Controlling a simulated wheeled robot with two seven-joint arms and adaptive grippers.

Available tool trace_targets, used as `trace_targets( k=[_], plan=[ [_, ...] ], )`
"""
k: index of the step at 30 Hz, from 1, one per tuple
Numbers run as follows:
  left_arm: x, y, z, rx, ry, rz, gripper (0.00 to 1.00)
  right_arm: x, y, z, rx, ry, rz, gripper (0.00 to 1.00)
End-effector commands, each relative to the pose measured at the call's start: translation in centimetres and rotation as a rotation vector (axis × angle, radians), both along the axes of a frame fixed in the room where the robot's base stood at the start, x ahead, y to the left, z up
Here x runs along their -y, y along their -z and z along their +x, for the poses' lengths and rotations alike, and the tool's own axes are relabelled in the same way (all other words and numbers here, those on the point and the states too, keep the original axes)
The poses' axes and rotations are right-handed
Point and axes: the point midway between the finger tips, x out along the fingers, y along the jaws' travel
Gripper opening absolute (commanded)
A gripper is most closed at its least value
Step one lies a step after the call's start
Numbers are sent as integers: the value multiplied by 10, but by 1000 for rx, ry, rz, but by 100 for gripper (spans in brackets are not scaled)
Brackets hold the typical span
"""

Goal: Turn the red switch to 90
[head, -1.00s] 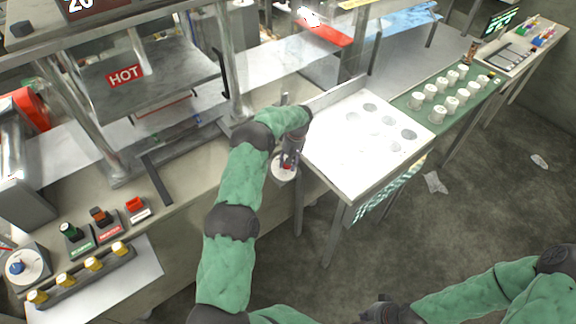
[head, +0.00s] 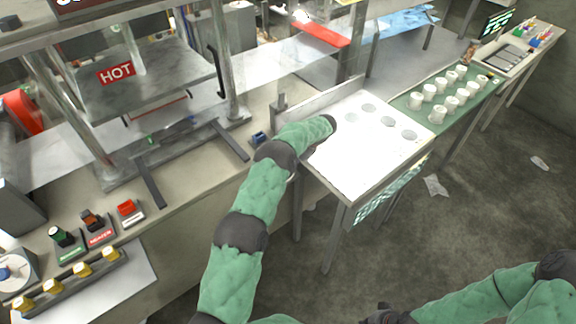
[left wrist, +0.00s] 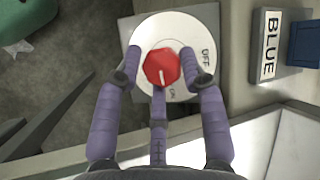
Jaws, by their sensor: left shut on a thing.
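The red switch (left wrist: 161,67) is a red faceted knob on a round white dial (left wrist: 147,38) marked OFF and ON. Its white pointer line points down in the left wrist view, close to the ON mark. My left gripper (left wrist: 167,78) is shut on the knob, with purple fingers at its left, right and lower sides. In the head view my green left arm hides the switch and the left gripper. My right arm enters at the lower right; its dark end (head: 388,313) is cut off by the bottom edge, so its fingers do not show.
A blue block (left wrist: 304,44) sits beside a BLUE label (left wrist: 269,46). A white table (head: 350,165) with round recesses stands right of my left arm. A HOT press (head: 150,85) stands at the left. Several switches and yellow knobs (head: 80,268) line the lower left bench.

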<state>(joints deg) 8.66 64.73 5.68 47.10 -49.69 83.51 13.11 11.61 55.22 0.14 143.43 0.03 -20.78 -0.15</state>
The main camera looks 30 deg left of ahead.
Motion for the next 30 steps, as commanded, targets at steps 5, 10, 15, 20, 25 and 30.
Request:
trace_targets(
  k=[5,10,15,20,25,30],
  plan=[
    [1,7,-7,-55,49,9,8,0,2,0,0,0,0,0],
    [0,6,-8,-68,74,15,8,0,3,0,0,0,0,0],
    [-1,6,-8,-71,79,18,8,0,3,0,0,0,0,0],
    [-1,5,-7,-71,79,18,8,0,3,0,0,0,0,0],
    [-1,5,-7,-68,79,18,57,0,3,0,0,0,0,0],
    [-1,3,-5,-60,81,19,60,0,3,0,0,0,0,0]
  ],
)
